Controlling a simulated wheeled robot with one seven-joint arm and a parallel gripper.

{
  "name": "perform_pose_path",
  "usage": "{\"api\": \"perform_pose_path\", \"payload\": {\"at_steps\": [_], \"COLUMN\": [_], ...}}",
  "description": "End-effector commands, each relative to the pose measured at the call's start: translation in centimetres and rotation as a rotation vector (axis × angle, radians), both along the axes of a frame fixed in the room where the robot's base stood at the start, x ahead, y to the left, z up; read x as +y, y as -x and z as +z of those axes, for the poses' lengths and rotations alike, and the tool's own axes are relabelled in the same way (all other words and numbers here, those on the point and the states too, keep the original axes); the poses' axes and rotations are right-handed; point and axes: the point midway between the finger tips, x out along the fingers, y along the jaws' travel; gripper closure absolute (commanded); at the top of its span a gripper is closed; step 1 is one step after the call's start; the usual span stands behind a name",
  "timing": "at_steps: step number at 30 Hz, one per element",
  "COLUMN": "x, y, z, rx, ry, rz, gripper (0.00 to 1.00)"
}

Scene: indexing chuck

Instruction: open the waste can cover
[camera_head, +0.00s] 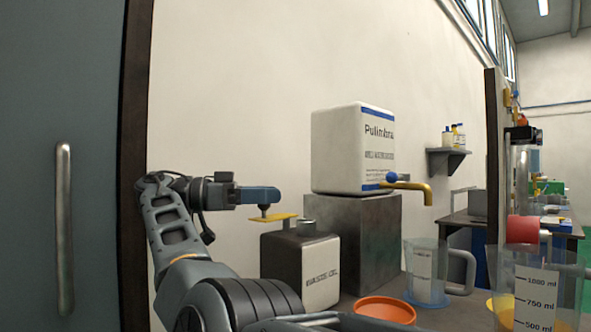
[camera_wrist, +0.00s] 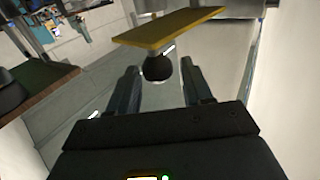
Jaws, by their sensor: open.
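The waste can (camera_head: 318,272) is a dark box with a white label reading "WASTE OIL", standing on the bench in the head view. Its cover is a flat yellow plate (camera_head: 285,216), level, above the can's top left part. The plate also shows in the wrist view (camera_wrist: 168,30), with a dark round knob (camera_wrist: 158,67) on it. My gripper (camera_head: 262,196) is at the cover, level with the knob. In the wrist view its two fingers (camera_wrist: 160,75) are apart, with the knob between or just beyond their tips. I cannot tell whether either finger touches it.
An orange dish (camera_head: 385,309), a clear blue jug (camera_head: 425,275) and a large measuring jug (camera_head: 535,290) crowd the bench to the right. A wall is behind.

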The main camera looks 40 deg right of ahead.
Motion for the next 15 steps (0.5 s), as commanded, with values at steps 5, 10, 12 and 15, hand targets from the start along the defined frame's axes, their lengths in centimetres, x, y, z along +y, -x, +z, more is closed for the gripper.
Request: {"api": "perform_pose_path", "payload": {"at_steps": [5,10,12,15], "x": [0.0,-1.4,-1.9,-3.2], "y": [0.0,1.1,1.6,2.6], "z": [3.2,4.1,4.6,5.6], "rx": [-0.005,-0.005,-0.005,-0.005], "ry": [0.002,0.002,0.003,0.002], "rz": [0.000,-0.004,-0.002,-0.003], "gripper": [0.50,0.50,0.50,0.50]}}
